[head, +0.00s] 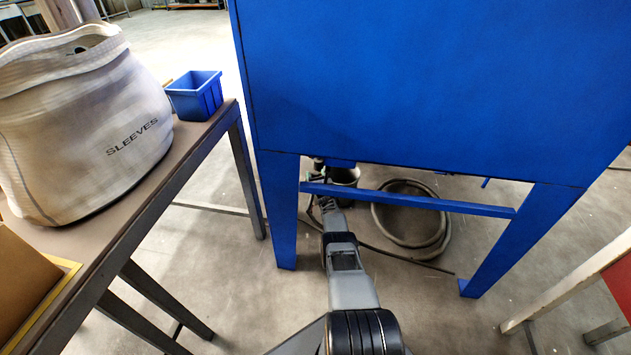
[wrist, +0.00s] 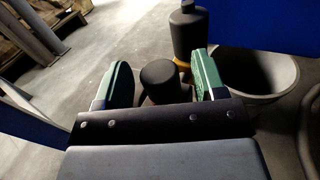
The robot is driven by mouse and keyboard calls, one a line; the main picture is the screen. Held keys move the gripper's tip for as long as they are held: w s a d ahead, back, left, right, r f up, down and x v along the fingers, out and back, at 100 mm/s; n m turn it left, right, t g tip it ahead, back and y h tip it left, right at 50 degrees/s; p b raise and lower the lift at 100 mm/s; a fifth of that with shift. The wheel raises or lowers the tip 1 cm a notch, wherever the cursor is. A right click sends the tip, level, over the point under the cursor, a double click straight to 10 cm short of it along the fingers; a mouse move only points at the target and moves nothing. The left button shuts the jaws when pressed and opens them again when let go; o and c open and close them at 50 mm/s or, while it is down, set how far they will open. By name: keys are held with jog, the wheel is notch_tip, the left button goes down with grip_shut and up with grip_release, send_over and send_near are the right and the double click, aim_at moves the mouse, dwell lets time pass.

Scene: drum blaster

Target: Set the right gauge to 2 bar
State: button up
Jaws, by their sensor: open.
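No gauge face or scale reading can be made out in either view. In the wrist view, a dark round knob (wrist: 160,78) shows between the two green fingers of my gripper (wrist: 162,76). The fingers are apart, one on each side of it, and I cannot tell whether either touches it. In the head view, my gripper (head: 326,203) is small and partly hidden under the blue cabinet (head: 430,80).
A grey bucket (wrist: 262,75) stands right of my gripper in the wrist view. In the head view, a blue crossbar (head: 420,201) and a coiled hose (head: 440,235) are close by. A table (head: 175,165) at left holds a "SLEEVES" bag (head: 90,125) and blue bin (head: 196,97).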

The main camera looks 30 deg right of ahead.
jog(key=shift+w+d+b, duration=0.1)
jog(key=shift+w+b, duration=0.25)
jog(key=shift+b, duration=0.1)
jog(key=shift+c, duration=0.4)
jog(key=c, duration=0.8)
jog(key=n+y+b, duration=0.1)
jog(key=y+b, duration=0.1)
jog(key=n+t+y+b, duration=0.1)
jog(key=y+b, duration=0.1)
jog(key=b, duration=0.1)
jog(key=shift+w+d+f+n, duration=0.1)
jog(key=shift+d+f+n, duration=0.05)
jog(key=shift+f+n, duration=0.25)
jog(key=shift+c, duration=0.2)
jog(key=n+y+b, duration=0.1)
jog(key=y+b, duration=0.2)
jog(key=shift+r+n, duration=0.4)
jog(key=o, duration=0.9)
